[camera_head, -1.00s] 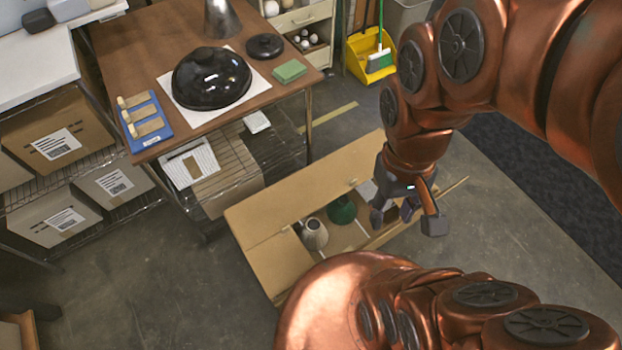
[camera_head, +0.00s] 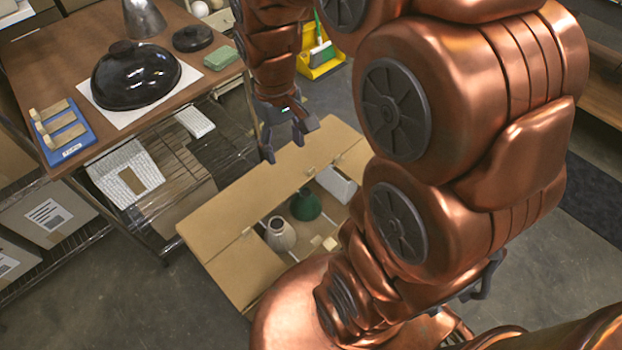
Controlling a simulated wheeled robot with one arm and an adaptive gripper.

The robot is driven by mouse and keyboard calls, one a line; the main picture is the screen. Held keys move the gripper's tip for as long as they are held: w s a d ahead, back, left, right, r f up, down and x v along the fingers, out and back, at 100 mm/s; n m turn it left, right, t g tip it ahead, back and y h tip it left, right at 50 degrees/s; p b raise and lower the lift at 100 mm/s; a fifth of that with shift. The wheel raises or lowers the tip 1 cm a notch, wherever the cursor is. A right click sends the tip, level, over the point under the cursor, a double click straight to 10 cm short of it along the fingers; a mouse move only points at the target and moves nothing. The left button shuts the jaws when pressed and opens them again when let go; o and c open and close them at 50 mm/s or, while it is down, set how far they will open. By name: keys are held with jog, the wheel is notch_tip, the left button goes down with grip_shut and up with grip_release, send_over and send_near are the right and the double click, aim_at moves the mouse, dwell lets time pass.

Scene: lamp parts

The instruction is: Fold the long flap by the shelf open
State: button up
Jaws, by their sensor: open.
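An open cardboard box stands on the floor beside the wire shelf under the table. Its long flap by the shelf (camera_head: 235,205) runs along the shelf side as a broad tan panel, clear of the box opening; its exact angle is hard to tell. A short flap (camera_head: 244,270) shows at the box's left end. My gripper (camera_head: 285,146) is open and empty, with fingers pointing down by the upper part of the long flap. I cannot tell whether it touches the flap. My arm hides the box's right side.
Inside the box are a beige lampshade (camera_head: 280,235), a green lampshade (camera_head: 306,205) and a white piece (camera_head: 336,184). The wooden table (camera_head: 40,60) and wire shelf (camera_head: 165,165) stand close to the flap. Bare floor (camera_head: 130,290) lies at lower left.

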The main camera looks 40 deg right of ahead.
jog(key=w+d+f+b, duration=0.5)
jog(key=w+f+b, duration=0.2)
jog(key=f, duration=0.4)
jog(key=w+d+f+b, duration=0.5)
jog(key=w+f+b, duration=0.15)
jog(key=f, duration=0.45)
jog(key=n+t+b, duration=0.1)
jog(key=b, duration=1.1)
send_over(312, 170)
notch_tip(312, 170, down, 23)
jog(key=shift+w, duration=0.15)
jog(key=shift+f+b, duration=1.25)
jog(key=shift+f, duration=2.7)
jog(key=shift+c, duration=0.4)
grip_shut()
